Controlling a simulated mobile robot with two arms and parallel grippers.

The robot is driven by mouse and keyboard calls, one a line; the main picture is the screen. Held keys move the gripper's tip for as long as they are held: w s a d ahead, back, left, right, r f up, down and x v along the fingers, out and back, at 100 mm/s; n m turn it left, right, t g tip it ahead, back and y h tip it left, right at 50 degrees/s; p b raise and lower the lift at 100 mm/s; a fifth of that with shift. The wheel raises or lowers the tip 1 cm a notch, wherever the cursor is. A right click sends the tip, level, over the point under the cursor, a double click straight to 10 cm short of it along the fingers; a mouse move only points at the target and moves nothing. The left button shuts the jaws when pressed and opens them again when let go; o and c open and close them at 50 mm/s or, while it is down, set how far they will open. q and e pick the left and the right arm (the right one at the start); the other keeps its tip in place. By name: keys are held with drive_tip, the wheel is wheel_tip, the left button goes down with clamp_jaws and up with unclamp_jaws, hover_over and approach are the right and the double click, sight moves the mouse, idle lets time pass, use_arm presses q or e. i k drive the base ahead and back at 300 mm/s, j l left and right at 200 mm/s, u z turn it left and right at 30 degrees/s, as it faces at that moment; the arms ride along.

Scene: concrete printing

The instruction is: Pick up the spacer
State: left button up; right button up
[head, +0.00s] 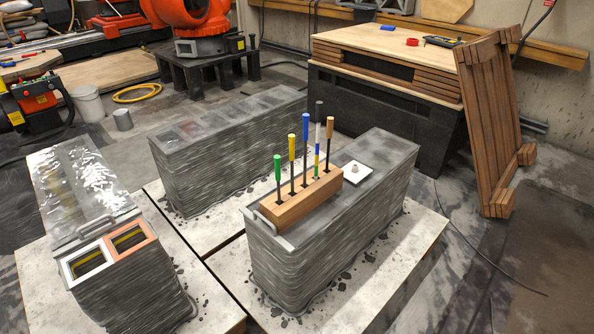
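No part of the frame is labelled as the spacer, and I cannot tell for certain which item it is. A small white square plate (349,176) with a pale round knob on it lies on top of the right printed concrete block (385,156). A white square frame (70,271) and an orange square frame (149,231) sit side by side at the near end of the left printed block (75,185). Neither of my grippers shows in the head view.
A wooden holder (300,205) with several upright coloured-handle tools stands on the right block, close to the white plate. A third printed block (200,170) stands behind. A wooden pallet (490,120) leans against the workbench (400,55). A yellow hose (137,97) lies on the floor.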

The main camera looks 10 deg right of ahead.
sight(355, 172)
drive_tip(key=i+l+u, duration=0.2)
drive_tip(key=l, duration=0.4)
drive_tip(key=i+l+u, duration=0.15)
drive_tip(key=l, duration=0.45)
drive_tip(key=l+u, duration=0.2)
drive_tip(key=l, duration=0.45)
